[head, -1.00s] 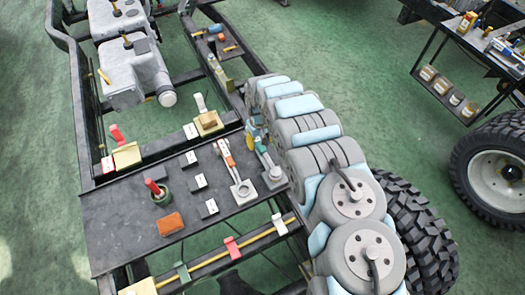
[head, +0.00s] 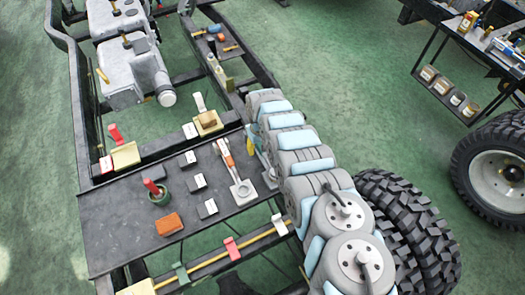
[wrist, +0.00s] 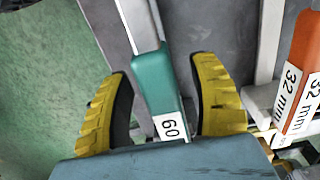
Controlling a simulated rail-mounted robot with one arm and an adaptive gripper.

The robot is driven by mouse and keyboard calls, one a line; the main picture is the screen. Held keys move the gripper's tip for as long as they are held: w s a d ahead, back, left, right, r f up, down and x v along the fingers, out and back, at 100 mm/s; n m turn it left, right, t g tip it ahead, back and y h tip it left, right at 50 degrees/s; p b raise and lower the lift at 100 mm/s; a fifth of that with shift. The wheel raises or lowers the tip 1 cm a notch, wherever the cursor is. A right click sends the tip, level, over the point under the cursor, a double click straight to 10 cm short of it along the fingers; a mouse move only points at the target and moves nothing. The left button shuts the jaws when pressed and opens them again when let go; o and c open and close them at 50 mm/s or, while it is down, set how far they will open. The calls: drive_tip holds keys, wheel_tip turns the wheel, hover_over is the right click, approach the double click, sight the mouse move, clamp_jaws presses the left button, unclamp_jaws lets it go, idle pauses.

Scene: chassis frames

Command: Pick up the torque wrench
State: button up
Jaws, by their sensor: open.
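A tool with a teal handle labelled "60" (wrist: 158,85) and a pale metal shaft lies on the dark plate; it appears to be the torque wrench. My gripper (wrist: 165,85) is open, with one yellow finger on each side of the teal handle and a gap to both. In the head view my gripper (head: 254,143) is at the plate's right edge, and my arm hides most of this tool. An orange-handled tool labelled "32 mm" (wrist: 303,75) lies to the right in the wrist view; it also shows in the head view (head: 227,155).
The dark plate (head: 110,220) spans the chassis frame. It carries a green cup with a red-handled item (head: 157,192), an orange-brown block (head: 169,224) and several small labelled blocks. A yellow rod with coloured clamps (head: 210,258) runs along the front. The plate's left part is clear.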

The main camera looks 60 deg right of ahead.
drive_tip(key=shift+c, duration=0.3)
drive_tip(key=shift+a+f, duration=0.1)
clamp_jaws()
